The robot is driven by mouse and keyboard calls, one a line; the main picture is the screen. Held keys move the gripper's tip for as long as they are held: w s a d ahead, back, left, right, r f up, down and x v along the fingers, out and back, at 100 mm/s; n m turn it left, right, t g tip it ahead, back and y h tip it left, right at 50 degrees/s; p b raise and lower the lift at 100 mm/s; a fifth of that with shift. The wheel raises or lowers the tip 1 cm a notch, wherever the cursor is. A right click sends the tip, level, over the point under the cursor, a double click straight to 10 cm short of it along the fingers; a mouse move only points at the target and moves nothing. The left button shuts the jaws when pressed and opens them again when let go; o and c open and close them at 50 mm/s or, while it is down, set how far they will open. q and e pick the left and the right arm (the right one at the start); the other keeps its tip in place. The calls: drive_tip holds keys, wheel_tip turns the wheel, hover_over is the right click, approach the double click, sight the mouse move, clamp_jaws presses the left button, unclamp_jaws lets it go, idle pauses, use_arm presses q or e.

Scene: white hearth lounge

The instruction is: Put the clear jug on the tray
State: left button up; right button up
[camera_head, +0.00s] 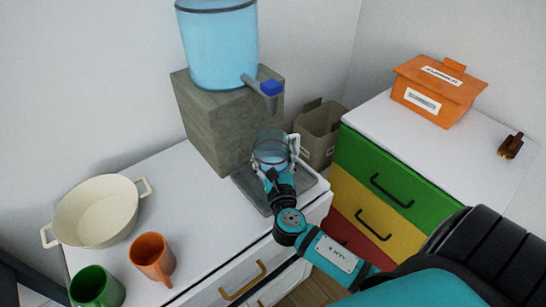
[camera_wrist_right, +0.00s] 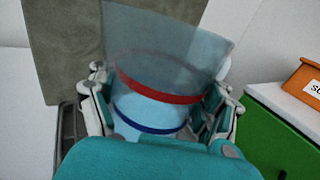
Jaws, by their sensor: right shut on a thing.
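The clear jug (camera_head: 268,143) has see-through walls and stands roughly upright in front of the stone block of the water dispenser. In the right wrist view the jug (camera_wrist_right: 165,65) shows a red band and a blue band. My right gripper (camera_head: 275,163) is shut around the jug, with a finger on each side of it in the right wrist view (camera_wrist_right: 160,112). The grey tray (camera_head: 308,188) lies on the white counter under the jug and gripper. I cannot tell whether the jug's base touches it; the gripper hides the base. My left gripper is not in view.
A dispenser with a blue tank (camera_head: 218,45) and blue tap (camera_head: 270,88) stands behind the jug. A cream pot (camera_head: 98,212), orange mug (camera_head: 152,258) and green mug (camera_head: 96,287) stand left. An orange box (camera_head: 438,92) sits on the drawer unit (camera_head: 395,175). A cardboard box (camera_head: 318,130) is behind.

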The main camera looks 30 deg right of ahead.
drive_tip(key=o, duration=1)
drive_tip(key=shift+f, duration=0.15)
drive_tip(key=o, duration=0.4)
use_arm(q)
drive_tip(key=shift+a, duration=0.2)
use_arm(e)
drive_tip(key=shift+s+a+r, duration=0.1)
drive_tip(key=shift+r, duration=0.1)
use_arm(q)
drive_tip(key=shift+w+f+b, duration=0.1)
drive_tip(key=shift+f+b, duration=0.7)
drive_tip(key=shift+b, duration=0.05)
use_arm(e)
drive_tip(key=v, duration=1.2)
